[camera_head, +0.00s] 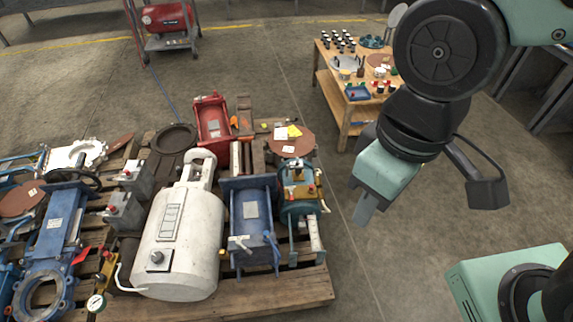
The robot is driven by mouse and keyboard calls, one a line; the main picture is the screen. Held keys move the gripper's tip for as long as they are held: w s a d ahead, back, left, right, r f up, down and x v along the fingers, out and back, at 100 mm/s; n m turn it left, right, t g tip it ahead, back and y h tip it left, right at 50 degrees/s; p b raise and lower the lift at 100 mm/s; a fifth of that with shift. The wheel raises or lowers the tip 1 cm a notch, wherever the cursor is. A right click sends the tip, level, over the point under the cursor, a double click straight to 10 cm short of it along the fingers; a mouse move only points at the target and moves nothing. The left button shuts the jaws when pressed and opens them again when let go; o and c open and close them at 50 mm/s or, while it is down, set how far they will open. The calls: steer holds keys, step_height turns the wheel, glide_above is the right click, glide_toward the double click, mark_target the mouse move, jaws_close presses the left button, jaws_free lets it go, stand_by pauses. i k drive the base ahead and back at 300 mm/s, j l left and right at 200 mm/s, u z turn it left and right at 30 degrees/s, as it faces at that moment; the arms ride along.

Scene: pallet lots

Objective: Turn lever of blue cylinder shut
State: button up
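A blue cylinder (251,204) with square end plates lies on the wooden pallet, right of a large white tank. Light-coloured handle parts (241,243) and a thin blue rod show at its near end. Which one is the lever, and how it is set, is too small to tell. My gripper (364,208) hangs in the air to the right of the pallet, pointing down and left, well apart from the cylinder. Its fingers overlap from this side, so their opening does not show. Nothing is seen held in it.
The white tank (180,240) stands left of the cylinder, and a teal cylinder (299,207) with a red knob right of it. A red frame (213,122) lies behind. Blue valves (52,238) crowd the left. A wooden table (346,118) stands behind my arm. Floor right of the pallet is clear.

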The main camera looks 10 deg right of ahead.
mark_target(238, 242)
steer(key=l+z, duration=0.75)
steer(key=i+l+z, duration=0.2)
steer(key=l+z, duration=0.2)
steer(key=i+l+z, duration=0.1)
steer(key=i+l, duration=0.6)
steer(key=i+u, duration=0.4)
steer(key=i+l+u, duration=0.2)
steer(key=u, duration=0.15)
steer(key=i+j+u, duration=0.1)
steer(key=i+u, duration=0.2)
steer(key=u, duration=0.2)
steer(key=i+u, duration=0.45)
steer(key=i+l+u, duration=0.2)
steer(key=u, duration=0.3)
steer(key=i+l+u, duration=0.25)
steer(key=u, duration=0.25)
steer(key=i+l+u, duration=0.1)
steer(key=i+u, duration=0.15)
steer(key=u, duration=0.15)
steer(key=i+l+u, duration=0.2)
steer(key=u, duration=0.2)
steer(key=i+l+u, duration=0.25)
steer(key=u, duration=0.15)
steer(key=i+l+u, duration=0.15)
steer(key=l+u, duration=0.25)
steer(key=i+l+u, duration=0.1)
steer(key=l+u, duration=0.3)
